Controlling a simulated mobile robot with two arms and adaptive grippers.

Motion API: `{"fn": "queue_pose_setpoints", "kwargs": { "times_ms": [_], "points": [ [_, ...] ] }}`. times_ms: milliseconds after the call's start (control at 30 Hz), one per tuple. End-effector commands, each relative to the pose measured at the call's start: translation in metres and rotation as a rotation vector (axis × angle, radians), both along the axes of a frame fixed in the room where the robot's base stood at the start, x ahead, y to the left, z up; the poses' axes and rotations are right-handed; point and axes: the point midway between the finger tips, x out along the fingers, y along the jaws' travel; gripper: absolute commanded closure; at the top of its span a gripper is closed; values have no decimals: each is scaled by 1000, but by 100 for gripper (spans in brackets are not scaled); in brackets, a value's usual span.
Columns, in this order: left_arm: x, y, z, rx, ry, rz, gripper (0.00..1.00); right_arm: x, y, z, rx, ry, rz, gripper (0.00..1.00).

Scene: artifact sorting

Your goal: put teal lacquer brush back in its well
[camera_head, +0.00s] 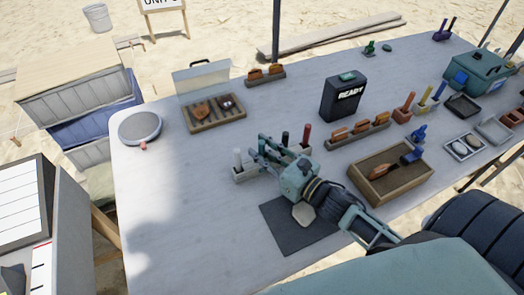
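My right gripper (258,148) reaches in from the lower right, over a pale rack (241,176) with upright handles. Its two fingers look spread, with a gap between the tips, and I see nothing between them. A white handle (237,158) stands left of the fingers. A black handle (285,139) and a red handle (306,134) stand beyond them. The gripper covers the middle of the rack, so any well there is hidden. I cannot make out a teal lacquer brush; teal parts of the gripper make it hard to tell. My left gripper is not in view.
A dark mat (281,232) lies under my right arm. A wooden tray (404,190) with a brush stands right of it. A black READY box (329,98), an open wooden case (191,128) and a round grey disc (139,125) stand farther back. The table's left front is clear.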

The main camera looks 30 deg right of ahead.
Motion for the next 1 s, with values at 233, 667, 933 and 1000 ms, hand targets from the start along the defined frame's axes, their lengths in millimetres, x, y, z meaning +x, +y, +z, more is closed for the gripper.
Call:
{"fn": "queue_pose_setpoints", "kwargs": {
  "times_ms": [233,667,933,1000],
  "points": [
    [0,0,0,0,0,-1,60,0,0,0,0,0,0,68],
    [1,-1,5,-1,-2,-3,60,-32,-11,2,1,4,-2,68],
    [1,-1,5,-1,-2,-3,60,-83,-29,2,0,3,-3,68],
    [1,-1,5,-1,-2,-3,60,-94,-33,2,0,2,-3,68]
  ]
}}
